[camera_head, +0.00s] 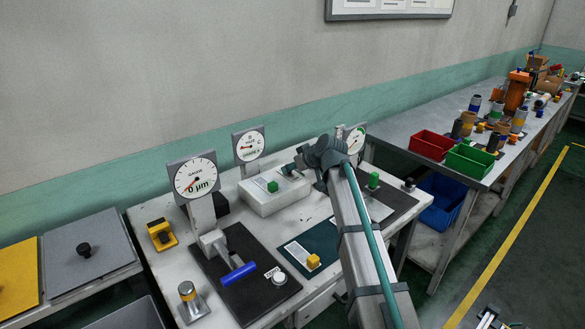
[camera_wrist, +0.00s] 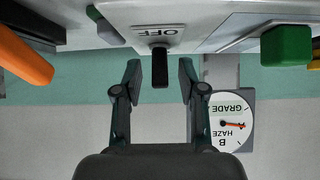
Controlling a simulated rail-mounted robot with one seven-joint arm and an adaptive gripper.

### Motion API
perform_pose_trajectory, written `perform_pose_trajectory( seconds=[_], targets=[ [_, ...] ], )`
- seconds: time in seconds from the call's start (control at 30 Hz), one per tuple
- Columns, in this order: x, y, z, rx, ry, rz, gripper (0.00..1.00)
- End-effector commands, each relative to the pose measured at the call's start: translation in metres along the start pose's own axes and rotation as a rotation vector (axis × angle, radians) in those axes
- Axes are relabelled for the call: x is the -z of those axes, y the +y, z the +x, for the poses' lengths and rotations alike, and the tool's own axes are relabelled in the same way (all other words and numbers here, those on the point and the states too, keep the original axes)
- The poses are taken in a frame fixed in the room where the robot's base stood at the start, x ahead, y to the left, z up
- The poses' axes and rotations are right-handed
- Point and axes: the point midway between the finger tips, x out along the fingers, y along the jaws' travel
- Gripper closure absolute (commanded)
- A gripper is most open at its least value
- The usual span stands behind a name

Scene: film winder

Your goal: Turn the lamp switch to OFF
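The lamp switch (camera_wrist: 160,67) is a black lever on a pale plate (camera_wrist: 158,40) in the wrist view. The plate reads OFF, upside down in the picture, just above the lever; no other label shows, and I cannot tell the switch's setting. My gripper (camera_wrist: 160,75) is open, with one black finger on each side of the lever and a visible gap to both. In the head view my gripper (camera_head: 306,170) is at the right end of the white box (camera_head: 278,203); the lever cannot be made out there.
A green block (camera_wrist: 287,45) and a round haze gauge (camera_wrist: 222,121) show at the right of the wrist view. An orange handle (camera_wrist: 22,55) is at its left. In the head view, a gauge stand (camera_head: 196,180) and a blue-handled lever (camera_head: 239,273) stand left of my arm.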

Motion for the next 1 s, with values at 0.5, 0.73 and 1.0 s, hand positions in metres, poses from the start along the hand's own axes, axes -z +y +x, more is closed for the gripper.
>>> perform_pose_trajectory(
  seconds=[0.5, 0.73, 1.0],
  targets=[
    [-0.002, 0.000, -0.024, -0.001, -0.001, 0.000, 0.58],
    [-0.001, -0.001, -0.068, -0.002, 0.001, 0.000, 0.58],
    [-0.001, 0.000, -0.109, -0.001, 0.000, 0.000, 0.58]
  ],
)
